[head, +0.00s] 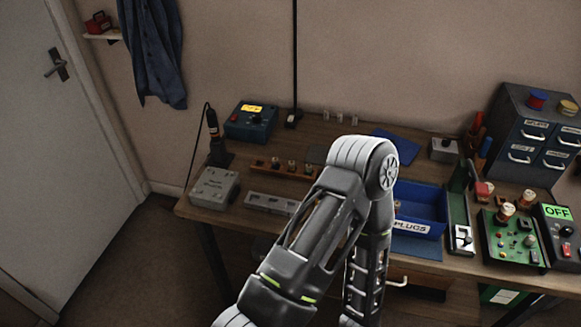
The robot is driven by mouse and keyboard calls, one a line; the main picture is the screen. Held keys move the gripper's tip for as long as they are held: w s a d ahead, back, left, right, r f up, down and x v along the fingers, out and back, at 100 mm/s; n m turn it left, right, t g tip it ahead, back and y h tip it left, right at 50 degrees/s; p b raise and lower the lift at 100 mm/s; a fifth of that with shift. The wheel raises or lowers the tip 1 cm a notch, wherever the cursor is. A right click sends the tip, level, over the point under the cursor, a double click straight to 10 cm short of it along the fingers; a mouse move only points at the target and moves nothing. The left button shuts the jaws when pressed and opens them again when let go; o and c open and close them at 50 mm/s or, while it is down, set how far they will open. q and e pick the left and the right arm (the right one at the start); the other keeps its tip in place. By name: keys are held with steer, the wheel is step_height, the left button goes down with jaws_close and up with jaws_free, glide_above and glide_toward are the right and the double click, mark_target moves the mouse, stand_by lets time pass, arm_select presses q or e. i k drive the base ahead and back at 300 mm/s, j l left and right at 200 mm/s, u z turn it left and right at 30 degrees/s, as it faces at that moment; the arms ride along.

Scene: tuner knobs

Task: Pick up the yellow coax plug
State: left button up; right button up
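I cannot make out a yellow coax plug in the head view. A blue bin (427,207) with a label reading "PLUGS" stands on the workbench, right of centre. One of my arms, bent at the elbow, rises in front of the bench and covers the left part of this bin and the bench behind it. Its forearm hangs down in front of the bench, and its gripper is out of the frame. My other gripper is not in view either.
On the workbench (330,130), a grey box (214,188), a blue box with a yellow label (262,125) and a rack of small knobs (276,167) stand left. A green circuit board (511,243), an "OFF" box (556,238) and a drawer cabinet (534,123) crowd the right.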

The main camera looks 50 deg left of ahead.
mark_target(292, 163)
steer(key=k+j, duration=0.15)
steer(key=j, duration=0.2)
steer(key=k+j, duration=0.15)
steer(key=j, duration=0.15)
steer(key=k+j, duration=0.15)
steer(key=j, duration=0.2)
steer(key=k+j, duration=0.15)
steer(key=j, duration=0.2)
steer(key=k+j, duration=0.2)
steer(key=j, duration=0.1)
